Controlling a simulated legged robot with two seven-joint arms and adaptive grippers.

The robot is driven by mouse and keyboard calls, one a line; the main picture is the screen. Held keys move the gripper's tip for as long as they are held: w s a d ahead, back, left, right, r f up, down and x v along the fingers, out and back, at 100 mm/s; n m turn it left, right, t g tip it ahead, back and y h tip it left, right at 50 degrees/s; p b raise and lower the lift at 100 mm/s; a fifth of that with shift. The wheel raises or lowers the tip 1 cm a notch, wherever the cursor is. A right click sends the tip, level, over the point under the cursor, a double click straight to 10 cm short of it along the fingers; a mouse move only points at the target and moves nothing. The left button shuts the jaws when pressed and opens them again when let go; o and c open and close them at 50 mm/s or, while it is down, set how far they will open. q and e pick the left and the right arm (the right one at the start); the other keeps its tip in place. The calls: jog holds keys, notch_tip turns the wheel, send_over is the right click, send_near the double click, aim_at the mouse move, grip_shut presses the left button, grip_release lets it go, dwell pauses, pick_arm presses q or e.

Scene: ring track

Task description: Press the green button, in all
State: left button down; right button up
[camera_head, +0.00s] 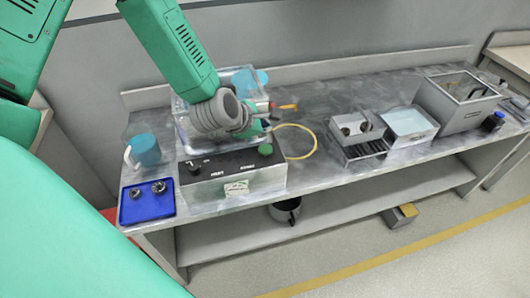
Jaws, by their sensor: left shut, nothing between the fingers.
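The green button (265,149) is a round cap on the top right of a grey control box (236,181) with a black top panel. A small black knob (194,167) stands at the panel's left end. My left gripper (258,130) is shut and empty, just above and behind the green button; the grey wrist partly hides its fingers. I cannot tell whether it touches the button. My right gripper is not in view.
A clear bin (183,128) stands behind the control box, partly hidden by my arm. A blue mug (145,150) and blue tray (134,213) are at left. A yellow ring (313,143) lies to the right. Metal boxes (448,121) stand farther right.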

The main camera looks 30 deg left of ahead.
aim_at(265, 149)
pick_arm(q)
jog(key=f+b, duration=0.1)
jog(key=f, duration=0.1)
jog(key=f+b, duration=0.1)
jog(key=f, duration=0.1)
jog(key=shift+d+b, duration=0.25)
jog(key=shift+b, duration=0.1)
jog(key=shift+f, duration=0.45)
jog(key=shift+a, duration=0.25)
jog(key=shift+d, duration=0.15)
jog(key=shift+b, duration=0.3)
jog(key=shift+f, duration=0.3)
